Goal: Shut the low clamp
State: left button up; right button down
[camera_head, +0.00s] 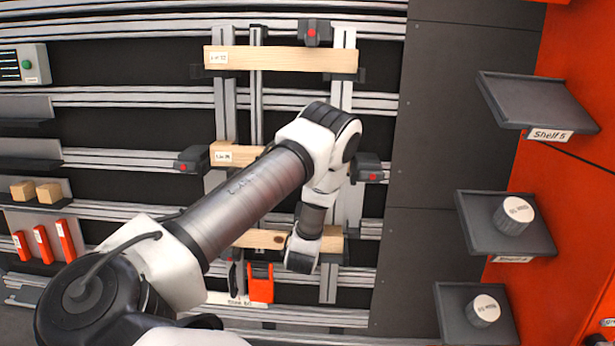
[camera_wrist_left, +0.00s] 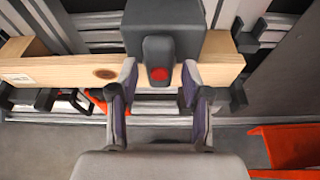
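The low clamp (camera_wrist_left: 215,45) is a dark grey block over the low wooden beam (camera_wrist_left: 60,70) in the left wrist view. Its lever (camera_wrist_left: 158,50), with a red dot, hangs down in front of the beam. My left gripper (camera_wrist_left: 160,85) is open, one finger on each side of the lever's lower end. I cannot tell whether the fingers touch it. In the head view the low beam (camera_head: 262,239) shows partly, and my left arm hides the low clamp. My right gripper is not in view.
A top beam (camera_head: 280,60) has its own clamp (camera_head: 315,33). Two more clamps flank the middle beam, one left (camera_head: 192,159) and one right (camera_head: 368,168). An orange holder (camera_head: 261,284) sits below the low beam. Shelves with white-topped cylinders (camera_head: 513,215) stand at right.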

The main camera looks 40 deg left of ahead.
pick_arm(q)
jog(key=s+d+r, duration=0.4)
jog(key=s, duration=0.2)
jog(key=shift+s+r, duration=0.15)
jog(key=shift+s, duration=0.25)
jog(key=shift+d, duration=0.1)
